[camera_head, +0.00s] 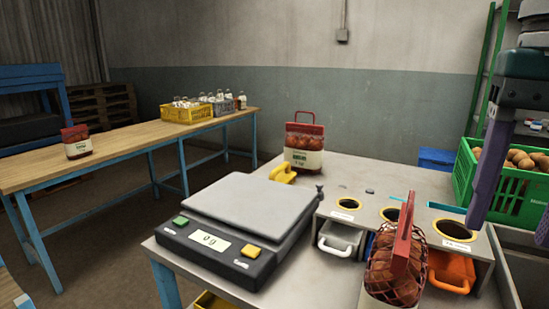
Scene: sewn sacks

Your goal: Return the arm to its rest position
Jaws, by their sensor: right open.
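My right gripper (509,228) is at the right edge of the head view, with its arm coming down from the top right. Its two purple fingers point down and stand wide apart, with nothing held between them. One finger is partly cut off by the picture edge. It is in front of the green crate (495,190) of brown potatoes. A red net sack (395,272) with a red handle stands at the front of the table, left of the gripper and apart from it. My left gripper is not in view.
A scale (245,215) with an empty plate reads 0 g. A second sack (303,160) stands behind it, beside a yellow-handled tool (283,174). Round openings and an orange bin (450,270) are near the gripper. A wooden bench (120,145) at left holds another sack (76,142) and a yellow crate (187,114).

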